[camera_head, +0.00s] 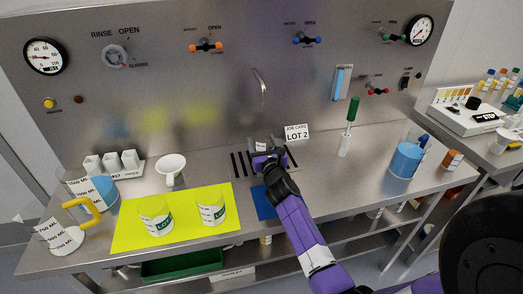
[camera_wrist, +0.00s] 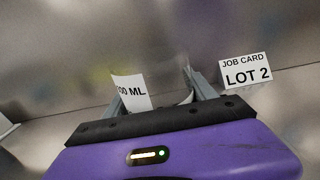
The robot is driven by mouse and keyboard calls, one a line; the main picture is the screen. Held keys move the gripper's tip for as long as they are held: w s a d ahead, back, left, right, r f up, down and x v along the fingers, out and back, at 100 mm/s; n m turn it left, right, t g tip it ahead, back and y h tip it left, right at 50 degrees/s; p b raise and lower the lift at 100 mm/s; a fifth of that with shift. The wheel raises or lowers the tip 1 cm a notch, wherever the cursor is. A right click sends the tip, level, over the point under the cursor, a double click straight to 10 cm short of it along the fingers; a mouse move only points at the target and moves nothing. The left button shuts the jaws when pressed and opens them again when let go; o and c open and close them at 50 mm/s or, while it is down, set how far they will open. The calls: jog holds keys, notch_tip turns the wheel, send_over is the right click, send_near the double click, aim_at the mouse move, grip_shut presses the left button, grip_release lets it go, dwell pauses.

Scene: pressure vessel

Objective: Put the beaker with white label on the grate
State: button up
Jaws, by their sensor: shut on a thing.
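My gripper (camera_head: 268,147) is at the back middle of the bench, over the slotted grate (camera_head: 239,163) under the curved spout. In the wrist view my gripper (camera_wrist: 155,90) is shut on a beaker with a white label (camera_wrist: 131,92), whose visible text ends in "00 ML". The gripper and arm hide most of the beaker, and only its label shows clearly between the fingers. I cannot tell whether its base touches the grate.
A job card reading LOT 2 (camera_head: 297,133) stands just right of the gripper. A yellow mat (camera_head: 128,228) with two beakers lies front left. A blue mat (camera_head: 263,205) is partly under my arm. A white funnel (camera_head: 171,165) stands left; a large blue-filled beaker (camera_head: 406,160) stands right.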

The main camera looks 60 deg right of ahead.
jog(key=shift+f, duration=0.6)
jog(key=shift+f+b, duration=0.25)
jog(key=shift+b, duration=0.05)
jog(key=o, duration=1.4)
jog(key=shift+r, duration=0.1)
jog(key=shift+r, duration=0.15)
jog(key=p+v, duration=0.2)
jog(key=v, duration=0.8)
jog(key=shift+s+a, duration=0.15)
jog(key=shift+a, duration=0.1)
jog(key=shift+s+a, duration=0.5)
